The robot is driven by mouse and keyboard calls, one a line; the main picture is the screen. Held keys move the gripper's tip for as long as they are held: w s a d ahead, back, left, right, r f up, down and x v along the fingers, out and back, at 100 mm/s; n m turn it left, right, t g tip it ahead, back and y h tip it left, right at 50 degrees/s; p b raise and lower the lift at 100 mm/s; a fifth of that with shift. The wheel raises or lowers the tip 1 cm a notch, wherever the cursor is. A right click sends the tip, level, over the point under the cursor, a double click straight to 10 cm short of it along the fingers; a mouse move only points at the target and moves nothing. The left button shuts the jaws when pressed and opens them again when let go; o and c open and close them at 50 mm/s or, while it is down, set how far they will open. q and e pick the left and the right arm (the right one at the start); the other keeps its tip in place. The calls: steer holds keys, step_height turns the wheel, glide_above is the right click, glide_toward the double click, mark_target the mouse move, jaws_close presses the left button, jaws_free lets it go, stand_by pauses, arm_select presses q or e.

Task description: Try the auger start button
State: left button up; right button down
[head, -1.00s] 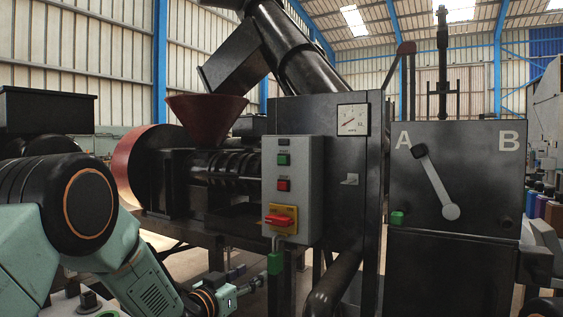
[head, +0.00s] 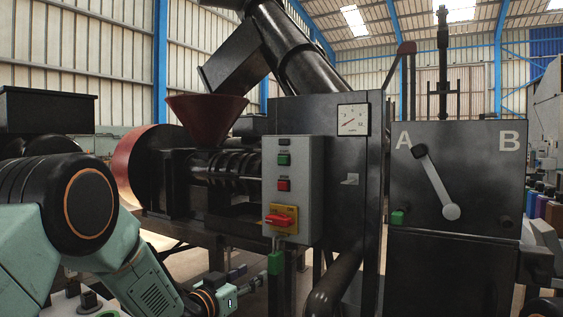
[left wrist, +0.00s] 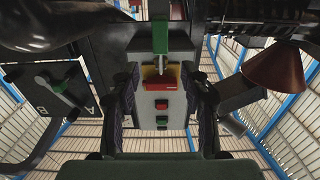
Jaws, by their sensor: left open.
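A grey control box (head: 301,190) stands on the front of the press. It carries a green button (head: 284,159) near the top, a red button (head: 284,185) below it, and a red rotary switch (head: 281,220) on a yellow plate. My left gripper (head: 243,279) is low and left of the box, apart from it, and partly hard to make out. In the left wrist view the box appears upside down between the open, empty fingers of my left gripper (left wrist: 167,80), with the red switch (left wrist: 159,81) nearest their tips. My right gripper is not in view.
A cabinet with an A/B lever (head: 436,185) stands further right. A red hopper (head: 206,118) and the screw barrel lie left of the box.

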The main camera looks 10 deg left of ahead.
arm_select(q)
jaws_close()
stand_by(1.4)
